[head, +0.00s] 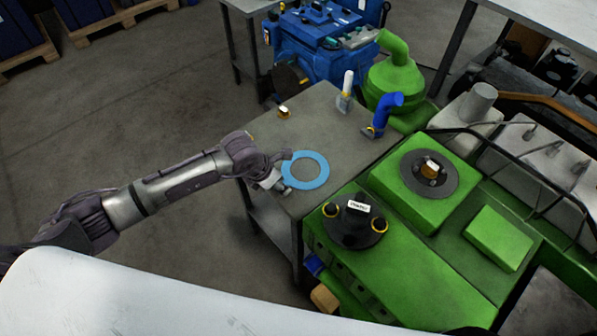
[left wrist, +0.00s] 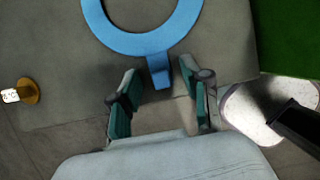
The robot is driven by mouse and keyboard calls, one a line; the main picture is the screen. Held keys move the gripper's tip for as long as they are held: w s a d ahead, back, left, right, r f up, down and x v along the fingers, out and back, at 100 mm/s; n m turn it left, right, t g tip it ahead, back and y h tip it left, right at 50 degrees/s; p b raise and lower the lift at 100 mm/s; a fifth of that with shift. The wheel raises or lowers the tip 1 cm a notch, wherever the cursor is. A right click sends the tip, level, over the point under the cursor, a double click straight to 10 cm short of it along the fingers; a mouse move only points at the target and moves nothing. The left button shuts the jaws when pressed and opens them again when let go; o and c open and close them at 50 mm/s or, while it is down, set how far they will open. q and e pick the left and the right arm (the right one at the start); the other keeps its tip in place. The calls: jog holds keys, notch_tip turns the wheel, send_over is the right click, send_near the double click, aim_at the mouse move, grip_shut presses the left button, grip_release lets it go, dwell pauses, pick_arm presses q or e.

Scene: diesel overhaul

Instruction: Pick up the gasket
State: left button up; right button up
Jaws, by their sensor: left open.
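The gasket (head: 323,172) is a flat light-blue ring lying near the front left edge of the grey workbench (head: 318,122). In the left wrist view the gasket (left wrist: 142,45) shows its lower arc and a short tab that points toward my gripper. My left gripper (head: 278,183) is at the gasket's near left side, by the bench edge. In the left wrist view the open left gripper (left wrist: 158,75) has one finger on each side of the tab, with gaps showing. I cannot tell whether the fingers are level with the tab. My right gripper is not in view.
A green engine block (head: 400,285) stands right of the bench. A blue machine (head: 310,45) is behind. The bench around the gasket is clear.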

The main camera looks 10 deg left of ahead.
pick_arm(q)
grip_shut()
jog(key=shift+r, duration=0.1)
dwell(0.3)
